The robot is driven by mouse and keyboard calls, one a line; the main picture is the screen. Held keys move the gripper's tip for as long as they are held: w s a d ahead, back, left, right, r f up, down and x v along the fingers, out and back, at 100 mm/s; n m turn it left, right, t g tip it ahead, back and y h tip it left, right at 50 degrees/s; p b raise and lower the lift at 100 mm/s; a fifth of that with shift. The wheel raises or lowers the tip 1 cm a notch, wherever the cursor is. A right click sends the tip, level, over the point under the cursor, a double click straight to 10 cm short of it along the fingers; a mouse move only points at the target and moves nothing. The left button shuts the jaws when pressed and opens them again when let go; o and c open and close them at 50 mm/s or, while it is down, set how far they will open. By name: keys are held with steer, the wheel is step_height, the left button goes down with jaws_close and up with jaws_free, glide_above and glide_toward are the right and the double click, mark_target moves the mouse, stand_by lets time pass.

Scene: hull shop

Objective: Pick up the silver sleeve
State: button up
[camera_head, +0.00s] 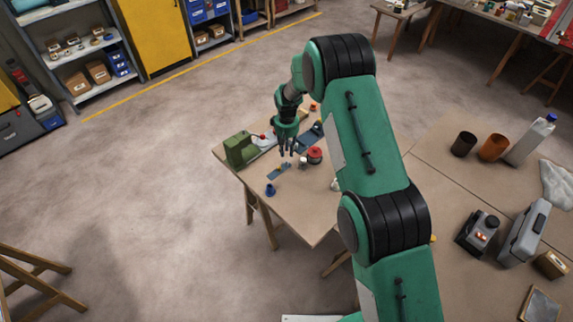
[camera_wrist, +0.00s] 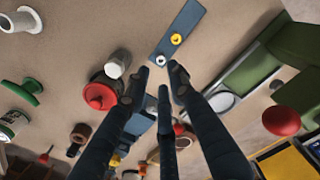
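A short pale grey cylinder (camera_wrist: 117,64), which may be the silver sleeve, stands beside a red-lidded round pot (camera_wrist: 101,92) in the wrist view. In the head view a small pale piece (camera_head: 303,161) shows by the red pot (camera_head: 315,155). My gripper (camera_head: 287,150) is over the table, fingers pointing down. In the wrist view its dark fingers (camera_wrist: 160,84) are apart with nothing held between the tips, left of which the cylinder stands.
A blue-grey strip (camera_wrist: 178,30) with a yellow ring (camera_wrist: 177,39) lies near the fingertips. A green machine (camera_head: 240,149) with a red knob stands left of my gripper. A blue piece (camera_head: 270,190) stands near the front. The table's front part (camera_head: 308,215) is clear.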

mark_target(287, 163)
steer(key=shift+f, duration=1.25)
steer(key=shift+f, duration=0.15)
steer(key=shift+f, duration=2.45)
jaws_close()
